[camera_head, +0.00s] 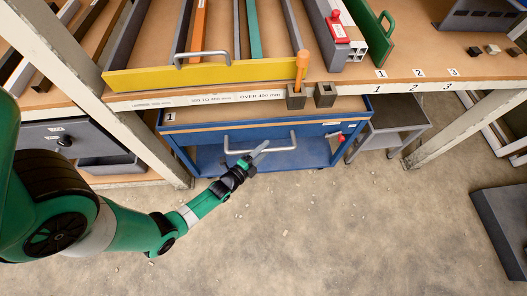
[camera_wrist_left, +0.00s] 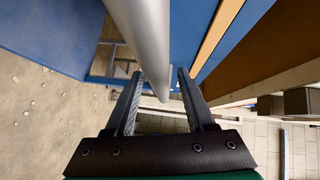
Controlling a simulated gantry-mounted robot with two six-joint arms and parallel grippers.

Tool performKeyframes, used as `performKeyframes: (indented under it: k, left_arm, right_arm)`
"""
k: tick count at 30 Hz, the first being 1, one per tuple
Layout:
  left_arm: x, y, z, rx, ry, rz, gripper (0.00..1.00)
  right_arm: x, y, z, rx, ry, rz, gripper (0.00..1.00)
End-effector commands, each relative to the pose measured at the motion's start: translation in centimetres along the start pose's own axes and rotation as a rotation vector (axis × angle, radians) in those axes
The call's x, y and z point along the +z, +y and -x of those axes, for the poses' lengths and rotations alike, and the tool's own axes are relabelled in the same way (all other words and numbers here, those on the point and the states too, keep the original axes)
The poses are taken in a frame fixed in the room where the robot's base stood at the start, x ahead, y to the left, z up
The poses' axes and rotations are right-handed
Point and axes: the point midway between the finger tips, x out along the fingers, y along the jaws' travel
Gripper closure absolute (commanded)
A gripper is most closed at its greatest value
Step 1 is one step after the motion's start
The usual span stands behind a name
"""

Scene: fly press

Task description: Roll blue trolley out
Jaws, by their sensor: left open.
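The blue trolley (camera_head: 205,139) stands under the workbench, with its brown top tucked beneath the bench edge and a tag marked 1 at its left corner. Its grey handle (camera_head: 284,149) sticks out from the front. My left gripper (camera_head: 262,147) is at the middle of this handle with its fingers apart. In the left wrist view the handle bar (camera_wrist_left: 144,40) runs between the two open fingers (camera_wrist_left: 159,85), and I see no grip on it. The trolley's blue side (camera_wrist_left: 215,35) shows beside the bar. My right gripper is out of view.
A yellow-fronted drawer (camera_head: 215,74) is above the trolley on the bench (camera_head: 405,73). A grey stool-like stand (camera_head: 395,125) is right of the trolley, near a bench leg (camera_head: 460,130). The concrete floor (camera_head: 320,220) in front is clear apart from small debris.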

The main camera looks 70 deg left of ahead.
Motion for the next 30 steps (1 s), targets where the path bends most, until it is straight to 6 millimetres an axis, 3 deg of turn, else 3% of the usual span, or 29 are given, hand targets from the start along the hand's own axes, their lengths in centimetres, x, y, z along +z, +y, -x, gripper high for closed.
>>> performKeyframes:
  k: [7, 16, 30]
  left_arm:
    - [-0.01, -0.03, -0.11, 0.001, 0.000, 0.000, 0.45]
    - [0.00, -0.04, -0.10, 0.000, 0.000, 0.001, 0.99]
    - [0.01, -0.02, -0.09, 0.000, 0.000, 0.001, 1.00]
  right_arm:
    - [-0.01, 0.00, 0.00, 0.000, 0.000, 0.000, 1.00]
    - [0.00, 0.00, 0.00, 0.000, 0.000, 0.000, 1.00]
    - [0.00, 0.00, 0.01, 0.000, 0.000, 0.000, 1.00]
